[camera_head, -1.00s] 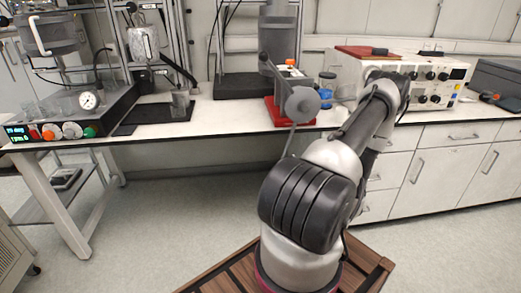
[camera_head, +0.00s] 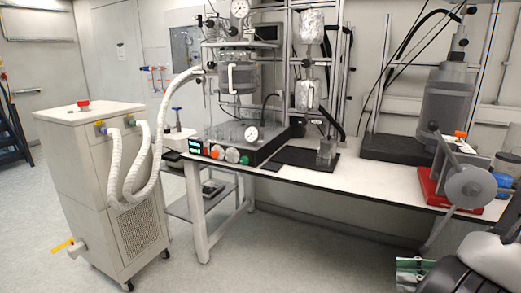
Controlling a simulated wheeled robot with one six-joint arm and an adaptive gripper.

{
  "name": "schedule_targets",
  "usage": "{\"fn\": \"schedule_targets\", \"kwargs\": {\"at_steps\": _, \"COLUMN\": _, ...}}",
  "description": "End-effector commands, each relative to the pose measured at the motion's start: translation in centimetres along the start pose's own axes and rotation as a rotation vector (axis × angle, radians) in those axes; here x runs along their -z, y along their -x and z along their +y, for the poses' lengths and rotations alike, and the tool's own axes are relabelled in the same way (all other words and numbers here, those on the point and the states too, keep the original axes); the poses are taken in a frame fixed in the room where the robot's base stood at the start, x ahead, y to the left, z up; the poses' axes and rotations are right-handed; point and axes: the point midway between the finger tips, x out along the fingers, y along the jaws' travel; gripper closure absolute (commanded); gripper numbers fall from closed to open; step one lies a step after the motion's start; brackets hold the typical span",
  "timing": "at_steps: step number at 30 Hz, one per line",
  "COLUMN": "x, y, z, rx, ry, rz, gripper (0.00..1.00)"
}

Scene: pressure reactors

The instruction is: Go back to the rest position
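Part of my arm shows as black and grey rounded links at the bottom right corner of the head view. The task names no object. A reactor vessel (camera_head: 239,77) stands in a metal frame on the bench, behind a black control base (camera_head: 260,152) with coloured knobs and a pressure gauge.
The white bench (camera_head: 371,186) runs across the right. A red-based device with a grey wheel (camera_head: 467,187) sits near its right end. A white wheeled cabinet (camera_head: 82,180) with pale hoses stands left. The floor (camera_head: 290,265) in front is clear.

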Motion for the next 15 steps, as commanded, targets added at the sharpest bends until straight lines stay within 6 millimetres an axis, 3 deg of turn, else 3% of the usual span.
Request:
{"fn": "schedule_targets", "kwargs": {"at_steps": 3, "x": -1.8, "y": 1.4, "z": 3.1, "rx": -0.256, "ry": 0.235, "rz": 0.176, "gripper": 0.65}}
{"fn": "schedule_targets", "kwargs": {"at_steps": 6, "x": -2.9, "y": 3.2, "z": 4.6, "rx": -0.453, "ry": 0.435, "rz": 0.319, "gripper": 0.65}}
{"fn": "schedule_targets", "kwargs": {"at_steps": 10, "x": -4.6, "y": 5.7, "z": 4.9, "rx": -0.675, "ry": 0.701, "rz": 0.496, "gripper": 0.65}}
{"fn": "schedule_targets", "kwargs": {"at_steps": 15, "x": -8.3, "y": 8.2, "z": 3.6, "rx": -0.903, "ry": 1.06, "rz": 0.708, "gripper": 0.65}}
